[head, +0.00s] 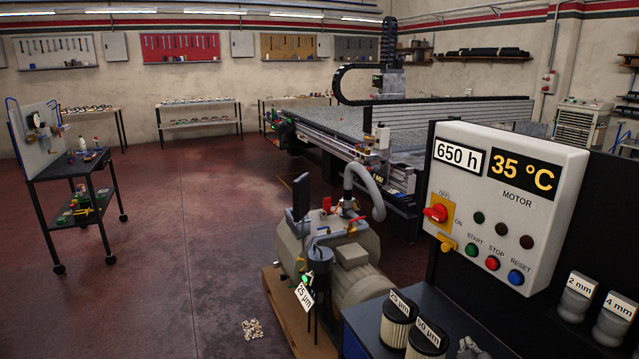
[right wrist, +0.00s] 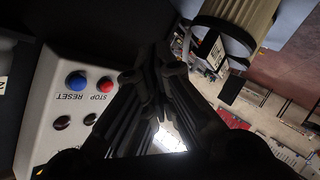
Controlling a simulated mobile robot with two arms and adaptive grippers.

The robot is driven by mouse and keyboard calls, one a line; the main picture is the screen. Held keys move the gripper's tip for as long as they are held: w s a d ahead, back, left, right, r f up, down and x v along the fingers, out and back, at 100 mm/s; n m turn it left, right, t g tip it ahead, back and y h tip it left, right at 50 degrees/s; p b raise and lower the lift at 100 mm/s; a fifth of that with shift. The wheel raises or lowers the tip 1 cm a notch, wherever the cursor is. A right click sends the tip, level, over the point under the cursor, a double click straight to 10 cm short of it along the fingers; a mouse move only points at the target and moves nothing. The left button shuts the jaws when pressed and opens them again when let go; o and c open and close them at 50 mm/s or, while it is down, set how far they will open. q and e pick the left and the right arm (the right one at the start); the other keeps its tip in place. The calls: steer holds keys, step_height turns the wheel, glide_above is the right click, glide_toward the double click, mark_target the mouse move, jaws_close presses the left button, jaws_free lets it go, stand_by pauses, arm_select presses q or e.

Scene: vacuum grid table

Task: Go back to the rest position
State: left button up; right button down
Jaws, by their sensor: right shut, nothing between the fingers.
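My right gripper (right wrist: 155,62) fills the middle of the right wrist view, its dark fingers together at the tips with nothing between them. A bright patch shows through the gap between its finger links. It appears clear of the control panel (right wrist: 62,105) on one side and a pleated, dark-rimmed cylinder (right wrist: 240,18) on the other. In the head view I cannot clearly pick the gripper out against the dark area around the panel. My left gripper is in neither view.
The control panel (head: 507,207) reads 650 h and 35 °C. Labelled filters (head: 396,328) stand on a bench before it. A vacuum pump (head: 345,262), grid table (head: 340,122) and tool cart (head: 75,168) stand beyond. The left floor is mostly clear.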

steer(key=s+a+f+m+g+y, duration=0.1)
steer(key=s+a+f+g+y, duration=0.3)
steer(key=s, duration=0.7)
steer(key=s+a+f+g+h, duration=0.1)
steer(key=s+a+f+g, duration=0.3)
steer(key=s, duration=0.7)
steer(key=s+a+f+m+g+y, duration=0.1)
steer(key=s+a+f+y, duration=0.1)
steer(key=s+a, duration=0.65)
steer(key=s+d+f+g+b, duration=0.1)
steer(key=s+f, duration=0.1)
steer(key=f, duration=1.2)
steer(key=s+d+f, duration=0.2)
steer(key=s+f, duration=0.1)
steer(key=f, duration=1.2)
steer(key=s+d+f+g+b, duration=0.1)
steer(key=s+d+f, duration=0.1)
steer(key=s+f, duration=1.3)
steer(key=shift+s+d+f+n+g, duration=0.3)
steer(key=shift+s+d+f, duration=0.1)
steer(key=shift+s, duration=0.1)
